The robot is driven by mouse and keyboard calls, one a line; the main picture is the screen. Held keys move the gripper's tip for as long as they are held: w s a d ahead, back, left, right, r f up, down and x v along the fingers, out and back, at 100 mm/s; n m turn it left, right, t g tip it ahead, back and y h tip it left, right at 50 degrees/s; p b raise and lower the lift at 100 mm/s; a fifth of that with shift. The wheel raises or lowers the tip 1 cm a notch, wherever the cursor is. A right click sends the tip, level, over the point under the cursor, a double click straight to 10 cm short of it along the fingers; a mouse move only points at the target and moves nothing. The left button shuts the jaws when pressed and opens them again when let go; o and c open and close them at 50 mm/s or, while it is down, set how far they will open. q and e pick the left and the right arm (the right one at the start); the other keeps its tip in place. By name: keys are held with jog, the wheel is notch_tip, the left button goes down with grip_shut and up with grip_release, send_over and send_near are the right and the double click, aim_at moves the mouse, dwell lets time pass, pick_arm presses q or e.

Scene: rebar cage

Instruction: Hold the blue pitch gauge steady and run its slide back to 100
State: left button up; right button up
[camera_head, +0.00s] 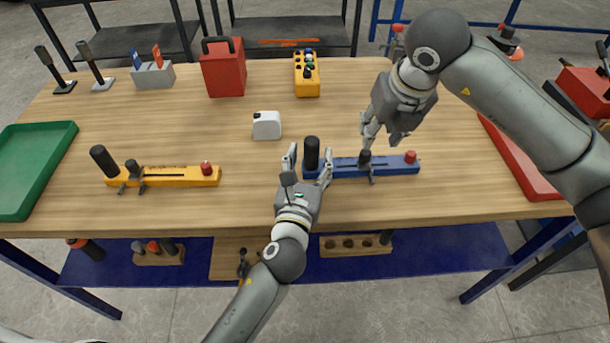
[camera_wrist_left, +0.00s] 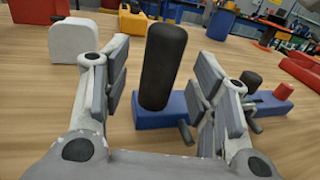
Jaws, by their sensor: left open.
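The blue pitch gauge (camera_head: 395,166) lies on the table, with a black upright handle (camera_head: 312,150) at its left end, a black-knobbed slide (camera_head: 365,158) near mid-bar and a red knob (camera_head: 411,157) at its right end. My left gripper (camera_head: 308,165) is open, its fingers on either side of the handle. In the left wrist view the handle (camera_wrist_left: 163,65) stands between the open pads, with gaps visible, and the blue bar (camera_wrist_left: 160,117) runs behind the right finger. My right gripper (camera_head: 382,138) is open and empty just above the slide. The scale marks are too small to read.
A yellow gauge (camera_head: 185,176) lies to the left. A small white container (camera_head: 266,125) stands behind the blue gauge. A green tray (camera_head: 60,135) is at the left edge and a red tray (camera_head: 515,160) at the right. A red case (camera_head: 223,70) and yellow holder (camera_head: 306,85) stand farther back.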

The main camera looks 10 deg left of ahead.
pick_arm(q)
jog(key=shift+w, duration=1.25)
jog(key=shift+c, duration=0.2)
